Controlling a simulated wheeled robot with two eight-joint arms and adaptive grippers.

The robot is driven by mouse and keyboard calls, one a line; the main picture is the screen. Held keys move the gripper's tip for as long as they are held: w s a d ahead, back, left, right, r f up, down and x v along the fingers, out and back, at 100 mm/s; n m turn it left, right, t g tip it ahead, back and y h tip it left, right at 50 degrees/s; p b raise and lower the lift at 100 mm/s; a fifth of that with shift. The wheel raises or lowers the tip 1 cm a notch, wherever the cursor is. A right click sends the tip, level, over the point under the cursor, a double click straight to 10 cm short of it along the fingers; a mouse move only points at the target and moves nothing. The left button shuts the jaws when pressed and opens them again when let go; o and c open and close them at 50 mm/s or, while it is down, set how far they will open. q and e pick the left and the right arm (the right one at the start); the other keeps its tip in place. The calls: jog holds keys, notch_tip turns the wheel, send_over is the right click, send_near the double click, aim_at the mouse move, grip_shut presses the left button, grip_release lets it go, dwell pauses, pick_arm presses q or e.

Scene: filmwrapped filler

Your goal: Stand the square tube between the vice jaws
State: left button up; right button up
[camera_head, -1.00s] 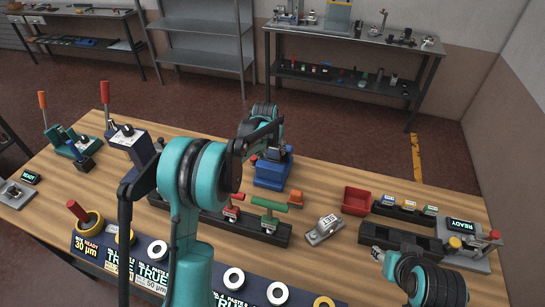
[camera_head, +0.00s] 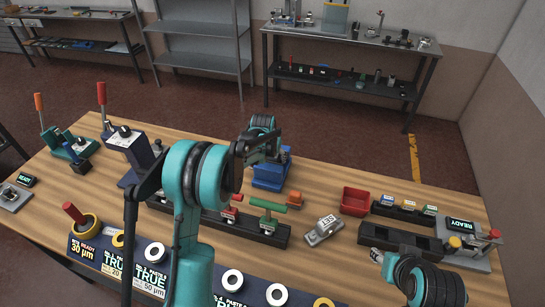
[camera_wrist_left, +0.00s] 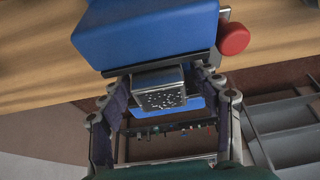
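The blue vice (camera_head: 270,175) stands on the table behind my left arm; its blue body (camera_wrist_left: 145,35) and red knob (camera_wrist_left: 233,38) show in the left wrist view. The square tube (camera_wrist_left: 163,97), silvery with a speckled end, shows there beside the vice, between a dark jaw edge and a lower blue part. How deep it sits is hidden. My left gripper (camera_head: 264,150) is at the vice; its fingers (camera_wrist_left: 163,110) are apart, one on each side of the tube, with narrow gaps showing. My right gripper (camera_head: 374,255) is low at the right, its fingers too small to read.
A READY device (camera_head: 465,235) stands far right. Lever presses (camera_head: 125,140) stand at the left. Rings on cards line the front edge.

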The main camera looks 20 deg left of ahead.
pick_arm(q)
jog(key=shift+r, duration=0.1)
jog(key=shift+r, duration=0.3)
jog(key=s+d+r+p, duration=0.1)
jog(key=s+r+p, duration=0.1)
jog(key=s+r, duration=1.35)
jog(key=s+d+f+t, duration=0.1)
jog(key=s+d+t, duration=0.1)
jog(key=s, duration=1.9)
jog(key=shift+s+t, duration=0.25)
jog(key=shift+t, duration=0.15)
